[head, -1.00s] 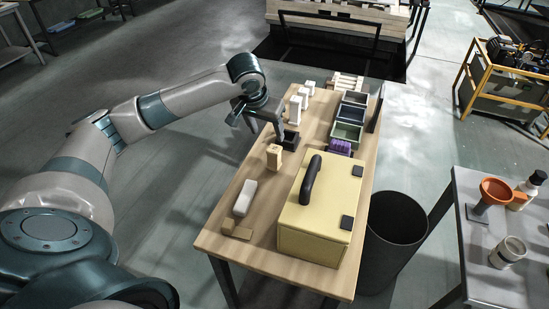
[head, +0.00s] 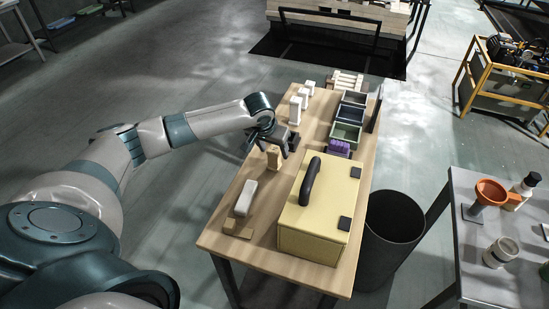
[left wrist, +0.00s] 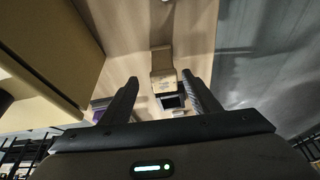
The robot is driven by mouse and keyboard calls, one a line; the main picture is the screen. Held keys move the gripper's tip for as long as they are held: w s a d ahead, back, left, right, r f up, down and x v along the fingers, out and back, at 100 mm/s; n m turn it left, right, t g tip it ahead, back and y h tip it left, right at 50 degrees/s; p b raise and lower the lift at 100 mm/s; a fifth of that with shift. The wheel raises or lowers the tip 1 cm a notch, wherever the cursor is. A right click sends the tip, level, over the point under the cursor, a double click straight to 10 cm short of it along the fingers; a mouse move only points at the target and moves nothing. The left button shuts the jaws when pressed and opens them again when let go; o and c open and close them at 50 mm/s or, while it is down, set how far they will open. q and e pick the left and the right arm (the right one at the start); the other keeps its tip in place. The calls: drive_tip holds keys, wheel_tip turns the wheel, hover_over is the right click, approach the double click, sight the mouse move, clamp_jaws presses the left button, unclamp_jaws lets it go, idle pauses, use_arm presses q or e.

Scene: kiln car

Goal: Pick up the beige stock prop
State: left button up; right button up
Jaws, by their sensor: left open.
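The beige stock prop (head: 273,161) is a small upright tan block on the left half of the wooden table. In the left wrist view the beige prop (left wrist: 163,62) shows between and just beyond the fingertips, nearer the right finger. My left gripper (head: 277,151) is open and empty, beside and above the prop in the head view. It also shows in the left wrist view (left wrist: 160,84), with a finger on each side. Whether either finger touches the prop, I cannot tell. My right gripper is in neither view.
A yellow case (head: 311,222) with a dark handle stands right of the prop. A pale block (head: 246,197) lies nearer the front, by a tan piece (head: 237,229). White props (head: 295,110) stand behind the gripper. Bins (head: 345,133) line the right, beside a purple item (head: 341,148).

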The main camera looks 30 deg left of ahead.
sight(273, 151)
use_arm(q)
drive_tip(key=shift+w+a+f+p, duration=0.15)
drive_tip(key=shift+w+f+p, duration=0.1)
drive_tip(key=shift+f+p, duration=0.15)
drive_tip(key=x, duration=0.1)
drive_tip(key=p+x, duration=0.1)
drive_tip(key=x, duration=0.1)
drive_tip(key=shift+w+a+f, duration=0.15)
drive_tip(key=shift+a+f, duration=0.05)
drive_tip(key=shift+f, duration=0.05)
drive_tip(key=shift+w+f, duration=0.1)
drive_tip(key=shift+f, duration=0.2)
drive_tip(key=c, duration=1.2)
